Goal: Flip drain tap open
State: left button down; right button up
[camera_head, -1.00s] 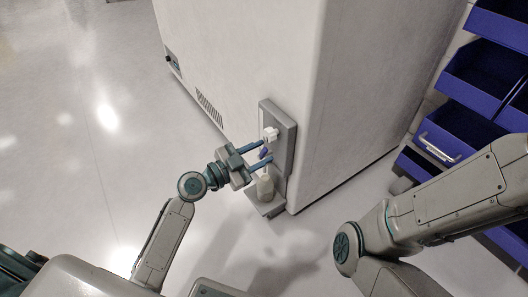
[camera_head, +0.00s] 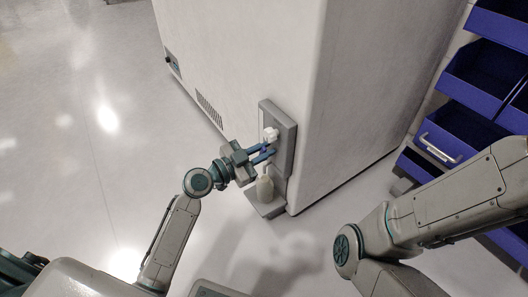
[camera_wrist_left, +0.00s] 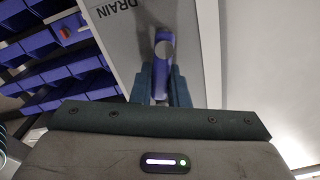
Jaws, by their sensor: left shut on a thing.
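The drain tap has a white body (camera_head: 270,134) on a grey panel (camera_head: 290,138) fixed to the side of a large white cabinet. Its purple lever (camera_wrist_left: 161,78) shows in the left wrist view between my two fingers, with a pale round end at its top. My left gripper (camera_head: 268,150) is shut on the lever, just below the white body. It also shows in the left wrist view (camera_wrist_left: 164,85). In the head view the fingers hide most of the lever. My right gripper is out of view; only the right arm's links show.
The white cabinet (camera_head: 245,70) fills the middle. Blue bins (camera_head: 478,85) stand at the right. The floor at left is clear.

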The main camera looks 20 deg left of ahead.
pick_arm(q)
jog(key=shift+w+a+n, duration=0.1)
jog(key=shift+a+n, duration=0.05)
jog(key=shift+n, duration=0.45)
jog(key=c, duration=1.4)
grip_release()
jog(key=v, duration=1)
jog(key=shift+s+a+p, duration=0.25)
jog(key=shift+s+p, duration=0.1)
jog(key=shift+p, duration=0.05)
